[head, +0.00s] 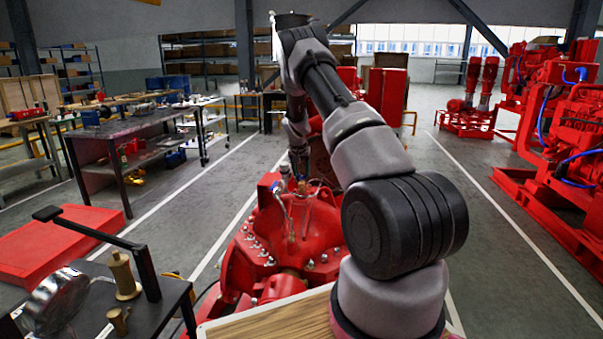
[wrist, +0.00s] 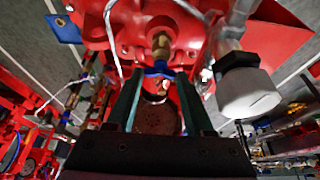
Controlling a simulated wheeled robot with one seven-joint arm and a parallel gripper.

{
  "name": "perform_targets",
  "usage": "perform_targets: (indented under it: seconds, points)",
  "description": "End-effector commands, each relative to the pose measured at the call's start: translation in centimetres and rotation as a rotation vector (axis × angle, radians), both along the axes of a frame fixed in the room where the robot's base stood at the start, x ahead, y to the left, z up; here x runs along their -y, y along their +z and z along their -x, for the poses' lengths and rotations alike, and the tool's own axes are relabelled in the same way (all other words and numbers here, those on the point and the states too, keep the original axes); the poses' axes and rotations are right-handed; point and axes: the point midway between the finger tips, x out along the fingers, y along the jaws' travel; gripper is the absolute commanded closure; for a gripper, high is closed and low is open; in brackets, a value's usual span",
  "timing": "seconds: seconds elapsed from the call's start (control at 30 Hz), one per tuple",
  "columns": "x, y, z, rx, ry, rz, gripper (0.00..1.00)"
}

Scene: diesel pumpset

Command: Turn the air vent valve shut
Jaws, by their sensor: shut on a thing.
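The air vent valve (wrist: 160,46) shows in the wrist view as a small brass fitting with a blue handle (wrist: 158,70), on top of the red pump casing (wrist: 205,20). My gripper (wrist: 160,73) has its two fingers on either side of the blue handle and is shut on it. The fingers partly hide the handle, so its exact angle is hard to tell. In the head view my arm reaches forward over the red pump (head: 270,235), and my gripper (head: 301,176) is small above it. The valve is too small to make out clearly there.
Thin metal pipes (wrist: 115,35) run close to the valve. A white cylindrical part (wrist: 247,92) is close on the right in the wrist view. A black table (head: 100,305) with brass parts stands front left.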

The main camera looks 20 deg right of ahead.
Motion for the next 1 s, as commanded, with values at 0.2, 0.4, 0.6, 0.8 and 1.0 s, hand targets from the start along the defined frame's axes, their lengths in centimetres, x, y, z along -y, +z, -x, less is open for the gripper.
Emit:
perform_targets:
  seconds: [0.2, 0.4, 0.6, 0.8, 1.0]
  points:
    - [0.03, 0.01, 0.0, 0.001, -0.013, -0.001, 1.0]
    - [0.02, -0.01, 0.01, 0.0, -0.013, -0.001, 1.0]
    - [-0.01, -0.03, 0.01, -0.001, -0.012, -0.001, 0.18]
    - [-0.05, -0.04, 0.01, -0.001, -0.009, -0.001, 0.18]
    - [0.13, -0.11, 0.18, -0.002, 0.07, -0.004, 0.18]
